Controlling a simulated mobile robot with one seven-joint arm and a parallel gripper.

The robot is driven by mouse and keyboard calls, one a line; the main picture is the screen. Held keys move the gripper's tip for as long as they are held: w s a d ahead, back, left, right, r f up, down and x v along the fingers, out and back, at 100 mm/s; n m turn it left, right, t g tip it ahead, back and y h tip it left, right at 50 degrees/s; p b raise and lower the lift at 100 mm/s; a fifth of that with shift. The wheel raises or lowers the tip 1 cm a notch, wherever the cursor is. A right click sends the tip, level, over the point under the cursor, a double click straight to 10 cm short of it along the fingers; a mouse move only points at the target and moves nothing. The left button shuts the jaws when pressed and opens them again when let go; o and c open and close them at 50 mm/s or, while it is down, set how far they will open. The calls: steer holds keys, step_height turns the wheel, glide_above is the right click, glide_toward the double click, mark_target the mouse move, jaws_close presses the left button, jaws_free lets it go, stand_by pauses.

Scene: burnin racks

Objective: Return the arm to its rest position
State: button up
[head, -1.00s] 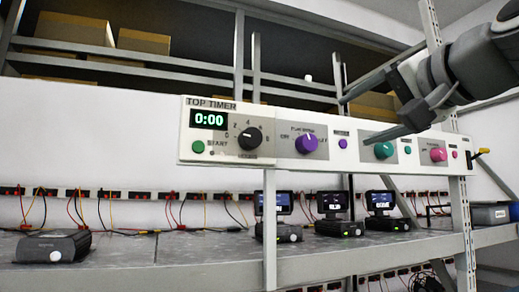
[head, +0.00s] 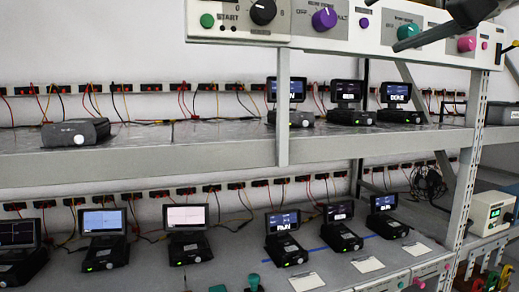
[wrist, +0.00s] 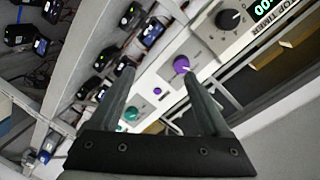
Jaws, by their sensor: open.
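My gripper (wrist: 153,85) is open in the wrist view, with its two dark fingers apart and nothing between them. Beyond the fingers is the white control panel with its purple knob (wrist: 181,64) and black knob (wrist: 228,18). In the head view only part of my gripper (head: 440,28) shows at the top right, in front of the panel (head: 330,38) near the green knob (head: 408,31). I cannot tell whether it touches the panel. The rest of my arm is out of the head view.
The upper shelf (head: 215,150) holds a dark box (head: 76,132) and several small screen devices. The lower shelf carries more devices with screens, such as one at left (head: 103,236).

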step_height(320, 180, down, 16)
steer(key=a+n+g+h, duration=0.1)
steer(key=a+n+g, duration=0.1)
steer(key=a+g, duration=0.15)
steer(key=s+f+n+g+h, duration=0.1)
steer(key=s+f, duration=0.4)
steer(key=f, duration=1)
steer(key=s+a+f+n+g+h, duration=0.1)
steer(key=s+f+n+g, duration=0.3)
steer(key=f, duration=1.1)
steer(key=shift+s+f+n+g+h, duration=0.2)
steer(key=shift+s+n+g+h, duration=0.1)
steer(key=shift+s+g+h, duration=0.65)
